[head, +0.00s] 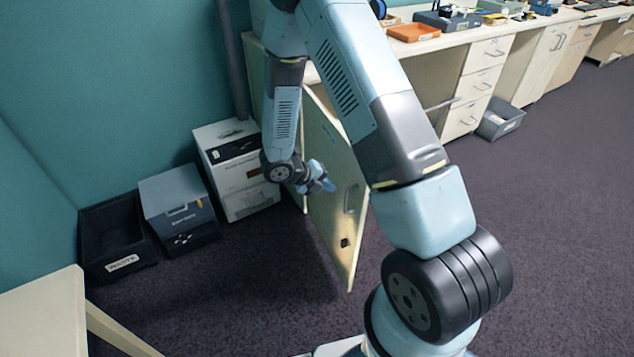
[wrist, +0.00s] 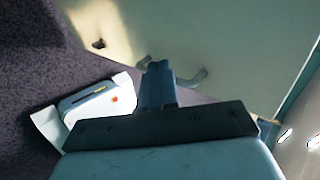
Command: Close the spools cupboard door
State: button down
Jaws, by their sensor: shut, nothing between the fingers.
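The cupboard door (head: 330,215) is a cream panel standing swung well open from the desk, its lower edge above the carpet. My gripper (head: 329,185) is shut and empty, overlapping the door's face left of the handle. In the wrist view the closed fingers (wrist: 158,70) point across the door panel (wrist: 225,35), with the handle (wrist: 192,79) partly hidden behind them. I cannot tell whether they touch the door. The cupboard's inside is mostly hidden by my arm and the door.
A white box (head: 235,165), a grey-blue case (head: 178,205) and a black waste bin (head: 118,240) stand left along the teal partition. A cream table (head: 45,315) is at lower left. A grey bin (head: 502,120) sits by the drawers. Carpet between is clear.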

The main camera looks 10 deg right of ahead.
jog(key=shift+w+d+f, duration=0.1)
jog(key=shift+d+f, duration=0.1)
jog(key=shift+d, duration=0.65)
jog(key=shift+w+d+f, duration=0.15)
jog(key=shift+d, duration=0.75)
jog(key=shift+w+d+f, duration=0.1)
jog(key=shift+d+f, duration=0.1)
jog(key=shift+d, duration=0.65)
